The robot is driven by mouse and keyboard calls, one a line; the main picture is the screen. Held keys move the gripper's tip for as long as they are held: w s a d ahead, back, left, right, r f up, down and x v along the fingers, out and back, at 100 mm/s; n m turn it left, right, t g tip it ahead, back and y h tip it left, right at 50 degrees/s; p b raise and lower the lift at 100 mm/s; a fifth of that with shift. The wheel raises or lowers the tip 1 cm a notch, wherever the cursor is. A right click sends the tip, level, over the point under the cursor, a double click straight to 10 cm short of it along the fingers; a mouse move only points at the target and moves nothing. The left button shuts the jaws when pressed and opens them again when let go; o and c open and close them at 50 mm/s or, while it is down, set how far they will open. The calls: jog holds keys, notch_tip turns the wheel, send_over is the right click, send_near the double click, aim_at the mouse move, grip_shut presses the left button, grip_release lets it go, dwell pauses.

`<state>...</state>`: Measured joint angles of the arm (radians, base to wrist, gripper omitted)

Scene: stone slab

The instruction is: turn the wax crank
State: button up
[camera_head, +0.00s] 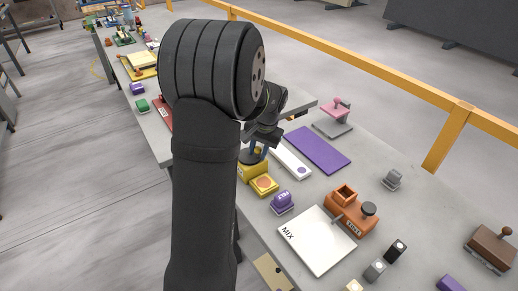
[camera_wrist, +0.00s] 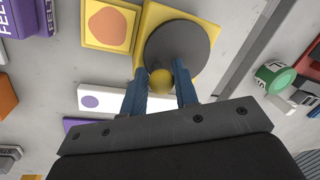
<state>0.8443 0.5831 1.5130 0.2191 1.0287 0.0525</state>
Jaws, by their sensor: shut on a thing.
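The crank is a yellow base (camera_wrist: 150,15) with a dark grey round disc (camera_wrist: 178,45) and a yellow ball knob (camera_wrist: 160,82) near the disc's rim. My gripper (camera_wrist: 160,80) is shut on the yellow knob, with one blue finger on each side of it. In the head view my gripper (camera_head: 257,152) is over the crank's yellow base (camera_head: 252,173), and my arm and wrist hide part of it. A yellow block with an orange blob (camera_wrist: 108,25) stands beside the crank; it also shows in the head view (camera_head: 264,185).
A white strip with a purple dot (camera_head: 291,160) and a purple mat (camera_head: 318,149) lie close by. A purple labelled block (camera_head: 282,202), a white MIX board (camera_head: 317,242) and an orange grinder-like device (camera_head: 350,212) stand nearer. A green round thing (camera_wrist: 274,78) is across a slab gap.

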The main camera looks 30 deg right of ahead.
jog(key=shift+w+a+m, duration=0.15)
jog(key=shift+a+m, duration=0.1)
jog(key=shift+m, duration=0.25)
jog(key=o, duration=0.8)
jog(key=shift+w, duration=0.1)
jog(key=shift+s+d+r, duration=0.1)
jog(key=shift+s+r, duration=0.1)
jog(key=s+r, duration=0.1)
jog(key=r, duration=0.4)
jog(key=s+d+r, duration=0.1)
jog(key=r, duration=0.5)
jog(key=s+r, duration=0.1)
jog(key=r, duration=0.4)
jog(key=shift+d+r, duration=0.15)
jog(key=shift+r, duration=0.2)
